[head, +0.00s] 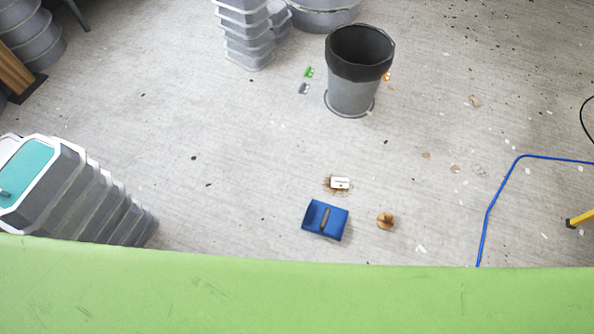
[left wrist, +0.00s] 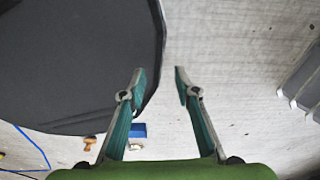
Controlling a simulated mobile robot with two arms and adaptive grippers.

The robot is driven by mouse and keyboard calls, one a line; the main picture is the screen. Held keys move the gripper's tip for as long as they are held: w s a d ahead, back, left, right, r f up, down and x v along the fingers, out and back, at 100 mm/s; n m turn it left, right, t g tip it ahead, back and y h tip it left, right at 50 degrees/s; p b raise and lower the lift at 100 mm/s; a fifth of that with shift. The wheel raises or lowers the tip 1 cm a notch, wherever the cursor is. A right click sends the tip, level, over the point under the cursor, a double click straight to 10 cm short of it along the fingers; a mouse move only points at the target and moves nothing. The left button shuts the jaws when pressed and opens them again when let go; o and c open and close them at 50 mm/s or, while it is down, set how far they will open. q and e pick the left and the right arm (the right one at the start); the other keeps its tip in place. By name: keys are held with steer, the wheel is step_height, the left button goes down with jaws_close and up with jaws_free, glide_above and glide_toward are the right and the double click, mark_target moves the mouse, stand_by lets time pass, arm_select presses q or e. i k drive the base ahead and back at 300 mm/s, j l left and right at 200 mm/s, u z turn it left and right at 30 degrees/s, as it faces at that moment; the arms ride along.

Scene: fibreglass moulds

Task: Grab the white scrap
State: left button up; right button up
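A small white scrap (head: 340,183) lies on the floor on a brown, crumb-like patch, in the middle of the head view. It is just behind a blue dustpan (head: 325,220). My right gripper is in neither view.
A grey bin with a black liner (head: 352,72) stands behind the scrap. Small green (head: 309,72) and grey (head: 304,88) pieces lie beside it. A round brown object (head: 386,220) lies right of the dustpan. Stacked grey moulds (head: 75,195) stand left. A blue hose (head: 488,215) runs at right.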

mark_target(337, 183)
steer(key=i+j+u, duration=0.3)
steer(key=u, duration=0.15)
steer(key=i+j+u, duration=0.5)
steer(key=i+z, duration=0.3)
steer(key=i+j+z, duration=0.15)
steer(key=i+z, duration=0.3)
steer(key=z, duration=0.25)
steer(key=i+z, duration=0.1)
steer(key=z, duration=0.3)
steer(key=i+j+z, duration=0.15)
steer(key=z, duration=0.25)
steer(key=i+j+z, duration=0.1)
steer(key=z, duration=0.3)
steer(key=j+z, duration=0.2)
steer(key=z, duration=0.2)
steer(key=i, duration=0.05)
